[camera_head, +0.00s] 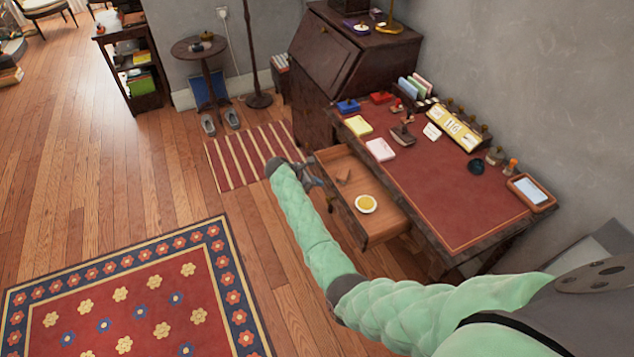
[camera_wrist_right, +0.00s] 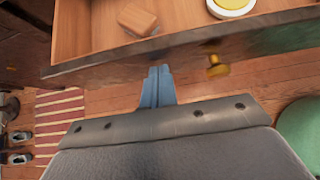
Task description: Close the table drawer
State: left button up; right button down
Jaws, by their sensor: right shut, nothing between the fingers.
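The table drawer (camera_head: 382,225) is pulled out from the dark wooden table (camera_head: 478,241) with a red top. Inside it lie a yellow round item with a white rim (camera_head: 366,204) and a small brown item (camera_head: 344,181). My right gripper (camera_head: 312,178) is at the drawer's front, near its far left corner. In the right wrist view, the shut, empty fingers (camera_wrist_right: 157,85) point at the drawer's front panel (camera_wrist_right: 200,58), left of a brass knob (camera_wrist_right: 217,66). I cannot tell whether they touch the panel. My left gripper is not in view.
The table top carries notepads, stamps, a calendar (camera_head: 455,128) and a tray with a phone (camera_head: 531,192). A dark slant-front cabinet (camera_head: 325,58) stands at the back. A striped rug (camera_head: 240,162) and a flowered rug (camera_head: 140,300) lie on the open wooden floor to the left.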

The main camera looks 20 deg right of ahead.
aim_at(325, 176)
jog(key=d+p, duration=0.1)
jog(key=d, duration=0.1)
jog(key=d+p, duration=0.1)
jog(key=d, duration=0.1)
jog(key=shift+w+d+r, duration=0.15)
jog(key=shift+d+r, duration=0.05)
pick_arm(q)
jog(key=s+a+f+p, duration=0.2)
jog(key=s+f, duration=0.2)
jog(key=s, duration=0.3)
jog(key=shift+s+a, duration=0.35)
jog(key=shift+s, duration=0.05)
pick_arm(e)
jog(key=d, duration=0.8)
jog(key=w+d, duration=0.1)
jog(key=d, duration=0.2)
jog(key=shift+d+f, duration=0.2)
jog(key=shift+d, duration=0.2)
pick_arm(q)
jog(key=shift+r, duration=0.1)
pick_arm(e)
jog(key=shift+a, duration=0.15)
